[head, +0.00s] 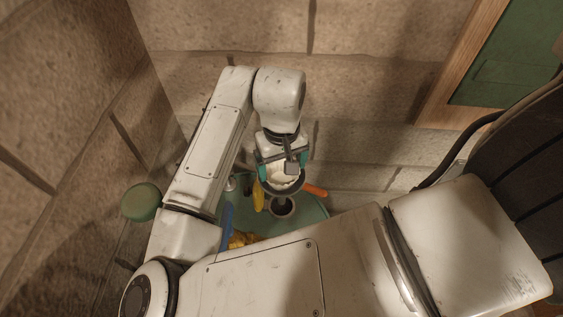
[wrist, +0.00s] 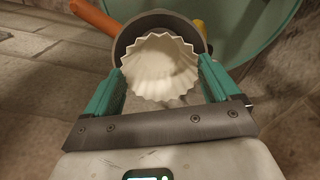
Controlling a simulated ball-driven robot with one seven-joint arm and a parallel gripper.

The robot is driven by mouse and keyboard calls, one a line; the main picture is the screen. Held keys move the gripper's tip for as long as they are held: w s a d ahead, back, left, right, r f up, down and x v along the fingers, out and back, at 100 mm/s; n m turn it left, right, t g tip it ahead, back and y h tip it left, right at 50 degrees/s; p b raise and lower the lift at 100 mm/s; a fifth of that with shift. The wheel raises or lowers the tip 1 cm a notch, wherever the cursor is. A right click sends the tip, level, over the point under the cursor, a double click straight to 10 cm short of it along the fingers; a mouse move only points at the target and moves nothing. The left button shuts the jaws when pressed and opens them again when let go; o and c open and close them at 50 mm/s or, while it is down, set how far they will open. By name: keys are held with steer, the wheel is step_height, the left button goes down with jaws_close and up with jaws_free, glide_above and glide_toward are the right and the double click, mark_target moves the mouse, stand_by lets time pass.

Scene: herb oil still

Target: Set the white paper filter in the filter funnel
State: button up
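The white paper filter (wrist: 160,68) is a fluted cup between the two teal fingers of my gripper (wrist: 161,72) in the wrist view. The fingers meet its left and right edges. In the head view, my gripper (head: 283,167) points down and the filter (head: 283,181) shows under it. The filter funnel (wrist: 126,42), a dark grey round bowl, lies behind the filter in the wrist view; the filter overlaps its lower rim. Its dark rim also shows in the head view (head: 296,190). I cannot tell whether the filter touches the funnel. Most of the funnel's inside is hidden.
The funnel is over a round teal table (head: 312,210). An orange bar-shaped thing (head: 315,190) and a yellow thing (head: 258,196) lie close beside it. A grey ring-shaped thing (head: 282,213) is just in front. A blue thing (head: 227,218) and golden pieces (head: 241,240) sit nearer. Stone walls stand behind.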

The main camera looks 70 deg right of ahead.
steer(key=shift+o, duration=0.8)
step_height(320, 180, up, 11)
steer(key=shift+f, duration=0.15)
stand_by(0.5)
